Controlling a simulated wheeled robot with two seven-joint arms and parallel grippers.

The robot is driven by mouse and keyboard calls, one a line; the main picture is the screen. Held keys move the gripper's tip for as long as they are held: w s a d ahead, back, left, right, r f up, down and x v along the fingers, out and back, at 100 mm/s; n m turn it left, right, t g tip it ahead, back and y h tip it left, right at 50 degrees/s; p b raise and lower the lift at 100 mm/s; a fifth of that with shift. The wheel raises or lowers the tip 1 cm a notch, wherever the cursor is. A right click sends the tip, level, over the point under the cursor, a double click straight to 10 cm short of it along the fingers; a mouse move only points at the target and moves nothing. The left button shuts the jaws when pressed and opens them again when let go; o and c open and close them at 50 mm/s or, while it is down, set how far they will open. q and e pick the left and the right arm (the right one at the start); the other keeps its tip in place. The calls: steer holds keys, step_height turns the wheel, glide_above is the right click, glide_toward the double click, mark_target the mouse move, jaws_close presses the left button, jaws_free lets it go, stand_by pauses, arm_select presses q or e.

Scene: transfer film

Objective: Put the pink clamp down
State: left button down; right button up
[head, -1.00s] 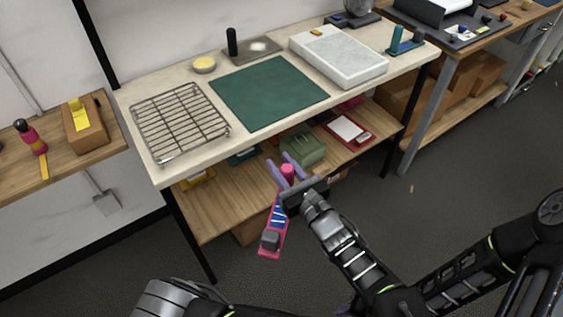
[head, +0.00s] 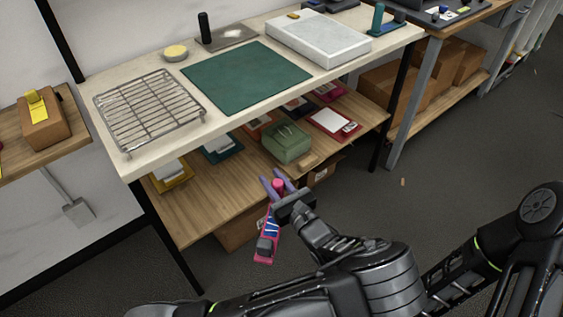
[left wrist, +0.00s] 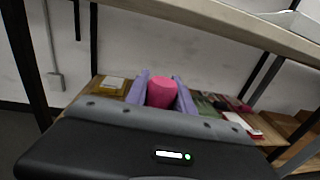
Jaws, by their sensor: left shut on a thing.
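My left gripper (head: 276,184), with purple fingers, is shut on the pink clamp (head: 265,250). The clamp hangs below the fingers in the head view, with a blue and white patch and a dark grey block at its lower end. They are in front of the bench's lower wooden shelf. In the left wrist view the clamp's round pink end (left wrist: 161,92) shows between the two purple fingers (left wrist: 161,98); the rest is hidden behind the gripper body. My right gripper is not in view.
The bench top holds a wire rack (head: 150,108), a green mat (head: 246,77) and a white slab (head: 318,40). The lower shelf (head: 205,205) holds a green box (head: 287,142) and several coloured trays, including a red one (head: 334,123). Bare wood shows at the shelf's front left.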

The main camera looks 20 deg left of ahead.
arm_select(q)
steer(key=w+a+f+b, duration=0.2)
steer(key=w+f+b, duration=0.4)
steer(key=f, duration=0.4)
steer(key=w+a+f+b, duration=0.5)
steer(key=w+a+b, duration=0.2)
steer(key=b, duration=0.4)
steer(key=w+a+r+b, duration=0.1)
steer(key=a+b, duration=0.4)
steer(key=a, duration=0.5)
steer(key=w+a+r+n+g+y+b, duration=0.1)
steer(key=a+r+b, duration=0.3)
steer(key=a, duration=0.7)
steer(key=shift+w+r+b, duration=0.25)
steer(key=shift+w+b, duration=0.55)
steer(key=shift+b, duration=0.15)
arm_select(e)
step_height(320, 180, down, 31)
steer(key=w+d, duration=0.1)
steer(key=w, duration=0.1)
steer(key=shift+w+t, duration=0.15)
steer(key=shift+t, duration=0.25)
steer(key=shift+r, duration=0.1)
arm_select(q)
steer(key=shift+f+b, duration=0.95)
steer(key=shift+f, duration=1.6)
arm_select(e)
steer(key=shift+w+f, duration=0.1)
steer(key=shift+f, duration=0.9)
